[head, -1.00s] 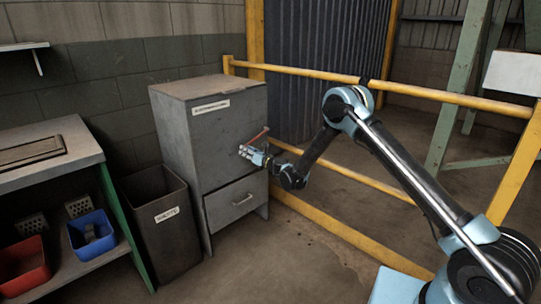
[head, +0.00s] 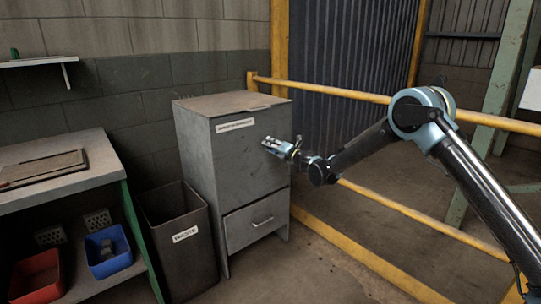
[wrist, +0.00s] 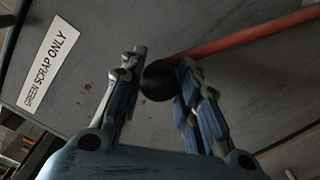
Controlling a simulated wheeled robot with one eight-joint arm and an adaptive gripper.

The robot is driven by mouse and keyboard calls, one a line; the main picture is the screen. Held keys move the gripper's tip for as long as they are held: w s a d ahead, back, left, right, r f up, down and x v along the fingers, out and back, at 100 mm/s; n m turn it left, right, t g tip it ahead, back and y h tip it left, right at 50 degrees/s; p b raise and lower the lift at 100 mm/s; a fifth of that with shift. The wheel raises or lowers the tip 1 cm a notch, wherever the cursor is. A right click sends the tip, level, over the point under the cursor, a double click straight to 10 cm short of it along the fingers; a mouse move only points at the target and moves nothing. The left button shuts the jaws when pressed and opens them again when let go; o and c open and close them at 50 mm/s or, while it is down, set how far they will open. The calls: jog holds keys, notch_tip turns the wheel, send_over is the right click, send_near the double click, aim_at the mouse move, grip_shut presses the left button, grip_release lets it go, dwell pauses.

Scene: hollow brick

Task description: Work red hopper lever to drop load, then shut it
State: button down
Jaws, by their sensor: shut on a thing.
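The grey hopper cabinet (head: 225,165) stands against the block wall with a white label on its upper front. The label in the wrist view (wrist: 48,62) reads "GREEN SCRAP ONLY". The red lever (wrist: 240,38) runs up to the right in the wrist view and ends in a black knob (wrist: 160,80). My gripper (head: 274,146) is at the cabinet's upper front; its fingers (wrist: 158,82) are shut on the knob, one on each side. The lever is hard to make out in the head view.
A dark labelled bin (head: 180,242) stands left of the hopper. Further left is a bench (head: 80,195) with a blue bin (head: 108,251) and a red bin (head: 36,276) below. Yellow rails (head: 375,97) run behind my arm. Some floor is clear before the hopper.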

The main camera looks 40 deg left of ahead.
jog(key=shift+w+d+r+m, duration=0.15)
jog(key=shift+w+r+m, duration=0.55)
jog(key=shift+w+r, duration=0.1)
jog(key=shift+r, duration=0.1)
jog(key=c, duration=1.2)
grip_release()
jog(key=shift+s, duration=0.2)
jog(key=d, duration=0.8)
jog(key=s+d, duration=0.1)
jog(key=d, duration=0.3)
